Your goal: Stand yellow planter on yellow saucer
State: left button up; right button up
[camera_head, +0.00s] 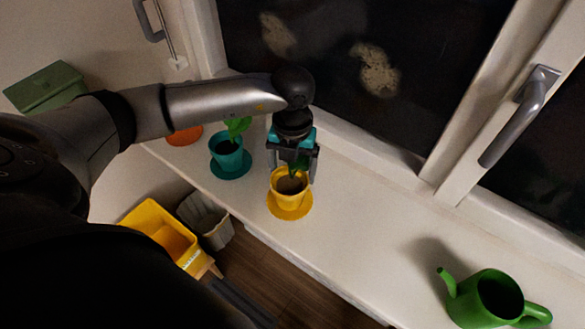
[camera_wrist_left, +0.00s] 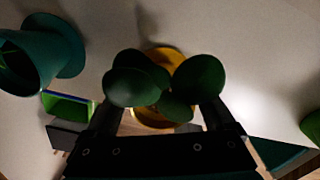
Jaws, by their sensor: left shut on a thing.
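The yellow planter (camera_head: 287,199) holds soil and a small green plant and looks upright over the yellow saucer (camera_head: 292,214) on the white sill. Saucer rim shows around its base; I cannot tell whether the base touches the saucer. My left gripper (camera_head: 297,171) comes down from behind and is shut on the planter near its rim. In the left wrist view the green leaves (camera_wrist_left: 192,80) hide most of the planter, and yellow (camera_wrist_left: 151,117) shows between the fingers. My right gripper is not in view.
A teal planter (camera_head: 227,155) on a teal saucer (camera_head: 231,173) stands just left. An orange saucer (camera_head: 185,136) lies farther left. A green watering can (camera_head: 477,309) stands at the right front. The window is behind. A yellow bin (camera_head: 151,219) and a grey pot (camera_head: 207,222) are below the sill.

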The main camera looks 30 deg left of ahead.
pick_arm(q)
jog(key=shift+f, duration=0.15)
jog(key=o, duration=1.6)
jog(key=shift+c, duration=0.2)
notch_tip(320, 180, up, 12)
jog(key=shift+r, duration=0.2)
